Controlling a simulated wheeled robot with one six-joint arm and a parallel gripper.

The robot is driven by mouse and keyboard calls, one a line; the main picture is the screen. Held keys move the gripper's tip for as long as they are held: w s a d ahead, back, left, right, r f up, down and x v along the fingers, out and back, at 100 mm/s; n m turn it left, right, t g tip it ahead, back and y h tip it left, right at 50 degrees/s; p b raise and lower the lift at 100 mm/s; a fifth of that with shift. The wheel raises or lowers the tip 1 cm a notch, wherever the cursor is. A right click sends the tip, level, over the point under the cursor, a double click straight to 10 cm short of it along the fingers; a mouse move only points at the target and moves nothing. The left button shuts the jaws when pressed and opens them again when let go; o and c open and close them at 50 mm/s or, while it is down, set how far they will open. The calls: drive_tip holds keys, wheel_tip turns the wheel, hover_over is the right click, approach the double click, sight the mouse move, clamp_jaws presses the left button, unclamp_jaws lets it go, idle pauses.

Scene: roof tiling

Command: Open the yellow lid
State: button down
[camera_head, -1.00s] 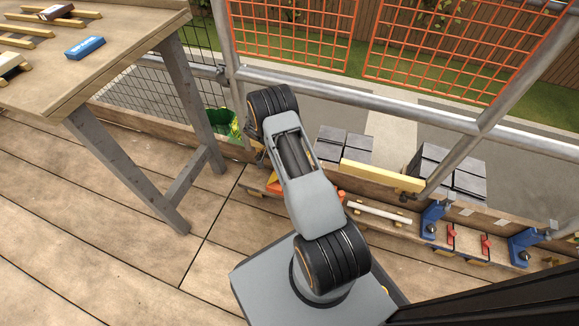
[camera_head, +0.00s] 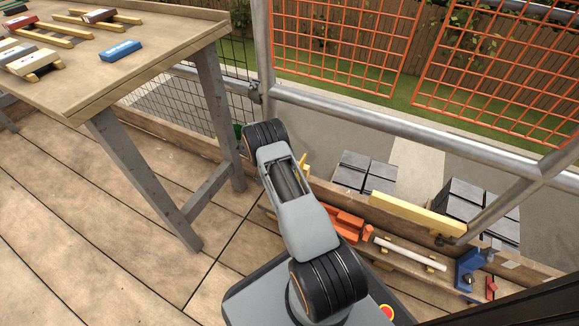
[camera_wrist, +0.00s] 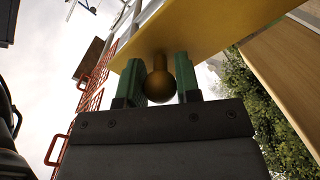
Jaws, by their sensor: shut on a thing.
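The yellow lid (camera_wrist: 205,25) fills the top of the wrist view as a tilted yellow panel with a round, darker yellow knob (camera_wrist: 160,85). My gripper (camera_wrist: 160,80) has its two green fingers on either side of the knob and is shut on it. In the head view my arm hides the gripper. A small yellow piece (camera_head: 303,166) shows just right of the far end of my arm; it may be the lid's edge. What lies under the lid is hidden.
A wooden table (camera_head: 150,75) with a blue box (camera_head: 120,50) and wooden racks stands at the left. A metal railing (camera_head: 400,125) with orange mesh runs behind. Dark tile stacks (camera_head: 365,172), an orange item (camera_head: 345,222) and a white rod (camera_head: 410,254) lie at right. Deck boards between are clear.

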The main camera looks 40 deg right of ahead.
drive_tip(key=shift+w+f, duration=0.1)
drive_tip(key=shift+w, duration=0.05)
drive_tip(key=c, duration=0.9)
unclamp_jaws()
drive_tip(key=shift+a, duration=0.1)
drive_tip(key=shift+o, duration=0.2)
wheel_tip(320, 180, up, 4)
drive_tip(key=p, duration=0.2)
drive_tip(key=shift+p, duration=0.4)
drive_tip(key=o, duration=0.5)
drive_tip(key=s+r+p, duration=0.1)
drive_tip(key=s+a+r+p, duration=0.1)
drive_tip(key=r, duration=0.1)
drive_tip(key=s+r+p, duration=0.1)
drive_tip(key=r, duration=0.1)
drive_tip(key=shift+s+a+r, duration=0.1)
drive_tip(key=shift+s+a, duration=0.15)
drive_tip(key=shift+s, duration=0.1)
drive_tip(key=s+a+r+p, duration=0.1)
drive_tip(key=s, duration=0.1)
drive_tip(key=s+a+r+p, duration=0.1)
drive_tip(key=s, duration=0.2)
drive_tip(key=s+a+r+p, duration=0.1)
drive_tip(key=s, duration=0.2)
drive_tip(key=shift+a+r, duration=0.35)
drive_tip(key=shift+r, duration=0.05)
drive_tip(key=c, duration=0.5)
drive_tip(key=shift+s+a+p, duration=0.15)
drive_tip(key=shift+s+p, duration=0.2)
drive_tip(key=shift+s, duration=0.25)
